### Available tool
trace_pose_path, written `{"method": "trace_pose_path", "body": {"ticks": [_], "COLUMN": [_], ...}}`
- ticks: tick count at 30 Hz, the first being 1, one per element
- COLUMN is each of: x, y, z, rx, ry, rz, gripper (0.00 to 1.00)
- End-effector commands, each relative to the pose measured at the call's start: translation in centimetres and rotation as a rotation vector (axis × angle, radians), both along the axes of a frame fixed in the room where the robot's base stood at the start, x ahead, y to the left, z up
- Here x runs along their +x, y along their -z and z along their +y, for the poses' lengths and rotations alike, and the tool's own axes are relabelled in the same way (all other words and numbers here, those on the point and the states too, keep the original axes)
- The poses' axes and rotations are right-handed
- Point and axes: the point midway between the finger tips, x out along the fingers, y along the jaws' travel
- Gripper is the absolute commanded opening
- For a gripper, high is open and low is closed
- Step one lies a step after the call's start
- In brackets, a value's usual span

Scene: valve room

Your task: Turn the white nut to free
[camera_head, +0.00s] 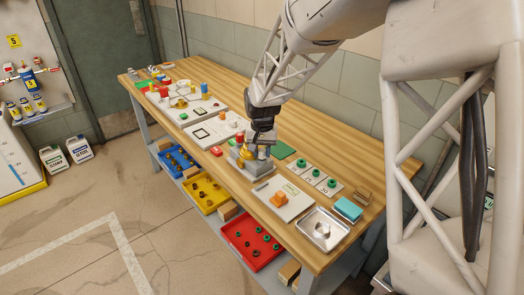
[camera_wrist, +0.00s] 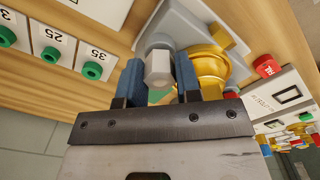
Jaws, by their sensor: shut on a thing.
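The white nut (camera_wrist: 158,67) is a pale six-sided piece between the two blue fingers of my gripper (camera_wrist: 158,85) in the wrist view. My gripper is shut on it, one finger on each side. The nut sits on a grey fixture (camera_wrist: 185,20) beside a yellow, brass-like rounded body (camera_wrist: 208,70). In the head view my gripper (camera_head: 263,146) reaches down over this fixture (camera_head: 240,158) on the wooden bench, and the nut is mostly hidden there by the gripper.
Number cards with green rings (camera_head: 320,174) lie right of the fixture. A board with an orange piece (camera_head: 284,200), a metal tray (camera_head: 322,230) and a teal block (camera_head: 348,209) are near the front right. A red button (camera_wrist: 265,65) is close by. Coloured bins (camera_head: 252,240) sit below.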

Motion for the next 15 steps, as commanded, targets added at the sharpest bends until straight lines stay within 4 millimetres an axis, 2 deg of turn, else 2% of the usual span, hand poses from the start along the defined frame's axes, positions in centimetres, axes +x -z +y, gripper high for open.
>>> {"method": "trace_pose_path", "body": {"ticks": [8, 15], "x": [-0.04, -0.05], "y": [0.06, 0.03], "z": [-0.05, -0.05], "rx": [0.0, 0.0], "ry": [-0.048, -0.174], "rz": [0.001, 0.001], "gripper": [0.08, 0.08]}}
